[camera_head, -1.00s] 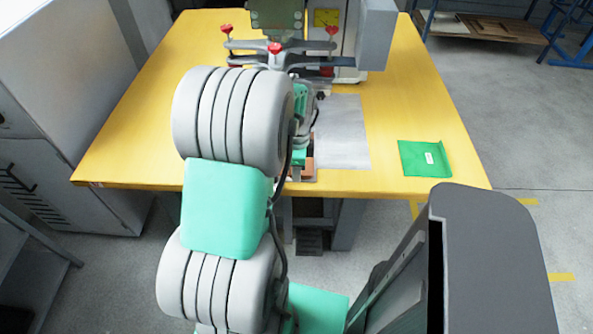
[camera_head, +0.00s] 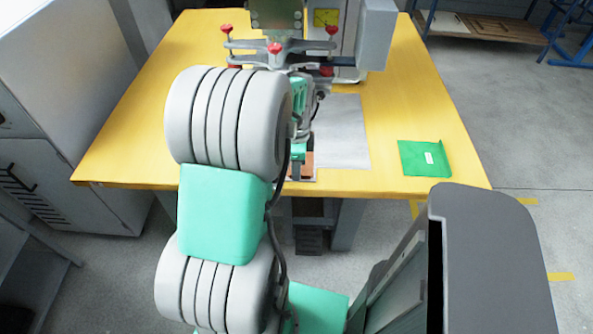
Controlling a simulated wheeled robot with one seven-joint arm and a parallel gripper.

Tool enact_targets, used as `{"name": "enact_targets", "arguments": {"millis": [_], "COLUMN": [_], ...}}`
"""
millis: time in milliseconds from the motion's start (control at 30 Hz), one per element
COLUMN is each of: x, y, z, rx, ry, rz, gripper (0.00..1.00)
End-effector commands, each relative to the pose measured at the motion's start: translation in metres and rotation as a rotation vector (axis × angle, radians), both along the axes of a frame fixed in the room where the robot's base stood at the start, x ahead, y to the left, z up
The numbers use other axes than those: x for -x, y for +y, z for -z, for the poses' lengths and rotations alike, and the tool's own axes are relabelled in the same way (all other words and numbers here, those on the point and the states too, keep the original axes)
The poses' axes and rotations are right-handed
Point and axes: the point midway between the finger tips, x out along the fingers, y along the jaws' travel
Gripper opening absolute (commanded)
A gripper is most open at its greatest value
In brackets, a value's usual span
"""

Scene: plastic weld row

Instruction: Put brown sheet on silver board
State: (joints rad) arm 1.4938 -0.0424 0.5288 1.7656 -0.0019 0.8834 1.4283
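A brown sheet (camera_head: 308,168) shows at the table's front edge, partly hidden behind my gripper (camera_head: 297,172). A thin pale rim shows around its lower edge; I cannot tell what lies under it. My gripper points down over the brown sheet's left part. Its fingers are small and mostly covered, so I cannot tell whether they are open or touch the sheet. A flat silver-grey board (camera_head: 343,133) lies on the table just right of my gripper, with its top face bare.
A welding machine (camera_head: 375,35) with red-knobbed clamps (camera_head: 275,48) stands at the back, close behind my gripper. The table's left side is clear.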

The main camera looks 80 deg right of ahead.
Motion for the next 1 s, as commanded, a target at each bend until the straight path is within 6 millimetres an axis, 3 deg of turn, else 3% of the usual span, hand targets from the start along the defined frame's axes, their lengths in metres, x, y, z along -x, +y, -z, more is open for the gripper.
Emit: {"name": "enact_targets", "arguments": {"millis": [100, 300, 433, 600, 667, 767, 867, 900, 967, 1000], "x": [0.0, 0.0, 0.0, -0.007, -0.026, -0.083, -0.153, -0.178, -0.21, -0.227], "y": [-0.001, 0.0, 0.0, 0.003, 0.009, 0.036, 0.088, 0.114, 0.158, 0.19], "z": [-0.033, -0.081, -0.097, -0.103, -0.104, -0.109, -0.114, -0.115, -0.117, -0.117], "rx": [0.007, 0.004, 0.002, 0.004, 0.009, 0.032, 0.068, 0.084, 0.11, 0.13], "ry": [-0.001, 0.0, 0.0, -0.001, 0.0, -0.003, -0.006, -0.008, -0.011, -0.013], "rz": [0.0, 0.0, 0.0, -0.033, -0.12, -0.411, -0.843, -1.028, -1.315, -1.509], "gripper": [0.26, 0.26, 0.26, 0.26, 0.26, 0.26, 0.26, 0.26, 0.26, 0.26]}}
